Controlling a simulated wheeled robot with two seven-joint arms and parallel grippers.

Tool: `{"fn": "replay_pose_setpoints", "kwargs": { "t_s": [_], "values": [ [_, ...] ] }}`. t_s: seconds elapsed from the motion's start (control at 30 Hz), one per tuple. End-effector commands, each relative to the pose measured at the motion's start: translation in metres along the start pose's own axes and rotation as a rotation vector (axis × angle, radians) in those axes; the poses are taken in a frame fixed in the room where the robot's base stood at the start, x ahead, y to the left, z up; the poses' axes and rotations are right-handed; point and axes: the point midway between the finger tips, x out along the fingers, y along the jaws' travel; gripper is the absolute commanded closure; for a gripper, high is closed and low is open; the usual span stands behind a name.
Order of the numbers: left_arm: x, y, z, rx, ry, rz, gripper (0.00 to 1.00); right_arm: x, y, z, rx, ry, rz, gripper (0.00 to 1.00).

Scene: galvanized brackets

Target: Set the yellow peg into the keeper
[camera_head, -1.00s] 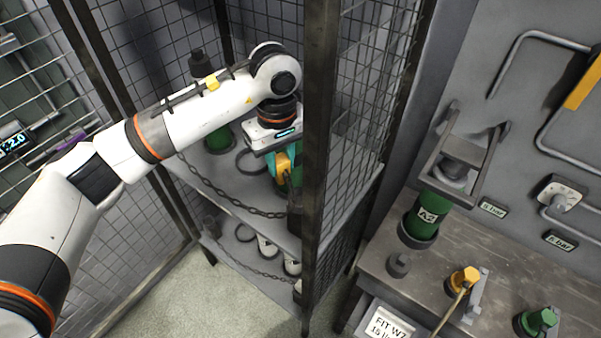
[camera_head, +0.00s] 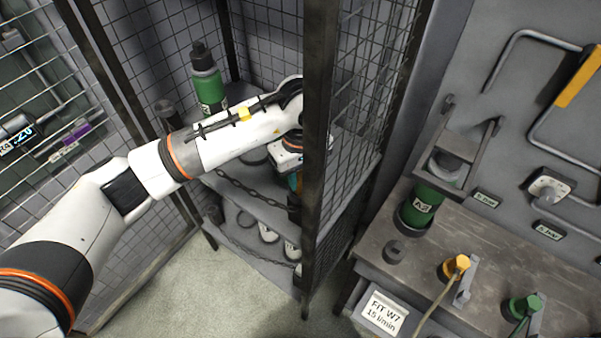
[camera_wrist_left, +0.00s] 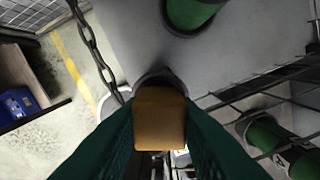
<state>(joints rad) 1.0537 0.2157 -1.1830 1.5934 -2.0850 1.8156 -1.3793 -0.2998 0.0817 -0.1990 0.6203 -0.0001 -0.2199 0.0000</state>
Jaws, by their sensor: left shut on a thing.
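My left gripper (camera_head: 293,182) reaches into the mesh cage and is mostly hidden behind the cage's front post in the head view. In the left wrist view, its green fingers (camera_wrist_left: 160,125) are shut on the yellow peg (camera_wrist_left: 159,112), which shows as an orange-yellow block. A dark round rim (camera_wrist_left: 158,76) shows just beyond the peg, partly covered by it. I cannot tell whether this rim is the keeper or whether the peg is in it. My right gripper is not in view.
A green bottle (camera_head: 208,88) stands on the cage shelf. A chain (camera_head: 250,196) hangs across the shelf's open front. The dark post (camera_head: 320,150) is close to my left wrist. A bench (camera_head: 400,265) at right carries a green cylinder (camera_head: 421,206) and a yellow hose fitting (camera_head: 455,266).

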Motion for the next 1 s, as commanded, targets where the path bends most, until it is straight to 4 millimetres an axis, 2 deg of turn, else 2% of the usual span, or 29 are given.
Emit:
{"fn": "replay_pose_setpoints", "kwargs": {
  "t_s": [0.13,0.17,0.27,0.3,0.57,0.7,0.73,0.87,1.0],
  "values": [
    [0.005,0.000,0.000,-0.001,-0.001,-0.001,1.00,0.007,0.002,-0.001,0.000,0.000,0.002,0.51],
    [0.004,0.000,0.000,-0.001,-0.001,0.000,0.70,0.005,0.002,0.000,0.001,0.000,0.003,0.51],
    [0.003,0.000,0.000,-0.001,-0.001,0.000,0.53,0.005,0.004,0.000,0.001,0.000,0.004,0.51],
    [0.003,0.000,0.000,-0.001,0.000,0.000,0.51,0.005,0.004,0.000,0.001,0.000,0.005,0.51],
    [0.002,0.000,0.000,0.000,0.000,0.000,0.51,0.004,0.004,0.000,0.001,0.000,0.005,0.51],
    [-0.007,0.000,0.000,0.000,0.001,0.000,0.51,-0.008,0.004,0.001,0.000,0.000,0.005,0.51],
    [-0.007,-0.001,0.001,0.001,-0.002,-0.003,0.51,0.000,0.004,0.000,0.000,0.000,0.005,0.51],
    [-0.031,-0.001,0.002,0.001,-0.006,-0.005,0.51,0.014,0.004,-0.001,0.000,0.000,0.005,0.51],
    [-0.063,-0.001,0.001,0.000,-0.006,-0.005,0.51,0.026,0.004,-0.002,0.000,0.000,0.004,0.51]
  ]
}}
